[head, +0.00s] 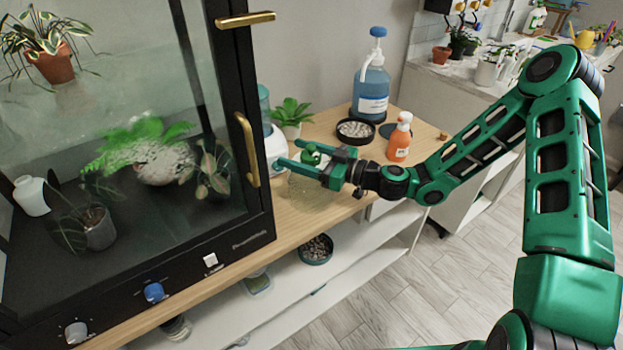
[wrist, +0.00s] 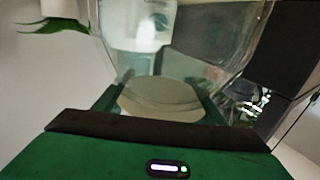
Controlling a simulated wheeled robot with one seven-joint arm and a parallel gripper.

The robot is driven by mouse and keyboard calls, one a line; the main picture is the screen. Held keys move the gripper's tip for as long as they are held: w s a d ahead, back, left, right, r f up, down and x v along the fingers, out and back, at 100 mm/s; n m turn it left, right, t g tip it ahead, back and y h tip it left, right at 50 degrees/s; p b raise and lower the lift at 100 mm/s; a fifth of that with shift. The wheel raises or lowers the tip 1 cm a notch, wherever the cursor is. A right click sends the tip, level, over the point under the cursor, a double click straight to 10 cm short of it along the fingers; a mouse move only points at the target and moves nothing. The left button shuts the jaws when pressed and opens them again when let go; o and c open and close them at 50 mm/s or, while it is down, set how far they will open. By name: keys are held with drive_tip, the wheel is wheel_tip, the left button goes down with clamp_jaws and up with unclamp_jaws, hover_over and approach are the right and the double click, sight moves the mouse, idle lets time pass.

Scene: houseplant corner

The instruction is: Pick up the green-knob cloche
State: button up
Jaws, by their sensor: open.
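The green-knob cloche (head: 311,156) stands on the wooden top. In the wrist view the glass cloche (wrist: 160,62) fills the middle, with the picture turned upside down. A pale round shape, apparently the knob, lies between my two fingers (wrist: 158,103). My gripper is open, with a finger on either side of the knob. I cannot tell whether either finger touches it.
A black-framed glass cabinet (head: 262,222) with brass handles stands close at left. A white-potted plant (head: 291,113) and a white-and-teal object (head: 275,148) are behind my gripper. A pebble dish (head: 355,131), blue pump bottle (head: 371,85) and orange spray bottle (head: 399,140) stand to the right.

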clamp_jaws()
drive_tip(key=shift+r, duration=0.1)
